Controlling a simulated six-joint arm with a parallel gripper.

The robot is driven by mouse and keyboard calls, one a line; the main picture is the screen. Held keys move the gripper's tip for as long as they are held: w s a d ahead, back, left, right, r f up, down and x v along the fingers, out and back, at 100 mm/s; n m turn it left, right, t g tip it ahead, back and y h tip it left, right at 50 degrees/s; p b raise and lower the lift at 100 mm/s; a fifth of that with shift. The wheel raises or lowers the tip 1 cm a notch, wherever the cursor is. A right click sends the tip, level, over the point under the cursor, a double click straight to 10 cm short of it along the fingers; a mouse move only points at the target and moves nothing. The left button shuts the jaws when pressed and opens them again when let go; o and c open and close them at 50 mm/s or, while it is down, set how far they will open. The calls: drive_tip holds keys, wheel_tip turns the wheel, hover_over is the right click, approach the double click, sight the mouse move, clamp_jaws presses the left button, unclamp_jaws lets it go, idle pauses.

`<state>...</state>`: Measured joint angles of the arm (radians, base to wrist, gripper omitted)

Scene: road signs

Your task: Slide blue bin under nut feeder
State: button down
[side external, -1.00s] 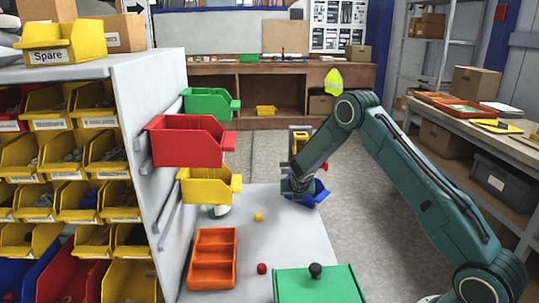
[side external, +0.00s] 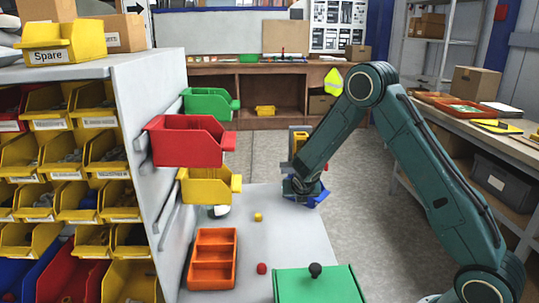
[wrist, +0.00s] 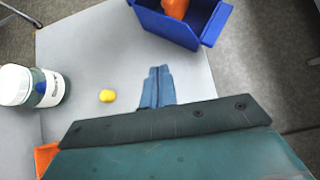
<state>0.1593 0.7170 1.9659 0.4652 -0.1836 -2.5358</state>
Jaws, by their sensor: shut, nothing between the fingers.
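The blue bin (wrist: 178,26) is at the top of the wrist view, near the table edge, with an orange piece (wrist: 175,8) in or over it. In the side external view only part of the blue bin (side external: 319,197) shows past my arm. My gripper (wrist: 157,70) is shut and empty, its fingertips pointing towards the bin with a gap of bare table between in the picture. A yellow upright device (side external: 298,140) with a grey top stands behind my wrist and may be the nut feeder; its lower part is hidden.
A yellow piece (wrist: 107,96) and a white-lidded jar (wrist: 34,86) are left of my gripper. An orange divided tray (side external: 213,258), a red ball (side external: 262,268) and a green box (side external: 319,286) are nearer. Wall bins, including a red one (side external: 187,141), overhang the left side.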

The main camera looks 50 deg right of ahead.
drive_tip(key=shift+v, duration=1.65)
drive_tip(key=c, duration=1.3)
unclamp_jaws()
drive_tip(key=shift+d, duration=0.15)
drive_tip(key=shift+o, duration=1.1)
drive_tip(key=shift+w+d, duration=0.1)
drive_tip(key=shift+d, duration=0.1)
drive_tip(key=d+r+m+g+y, duration=0.2)
drive_tip(key=d+r+m+g, duration=0.1)
drive_tip(key=d+m+g, duration=0.2)
drive_tip(key=shift+d+m+g, duration=0.3)
drive_tip(key=shift+d+m, duration=1)
drive_tip(key=shift+d, duration=1.05)
drive_tip(key=shift+r, duration=0.2)
drive_tip(key=shift+f, duration=0.1)
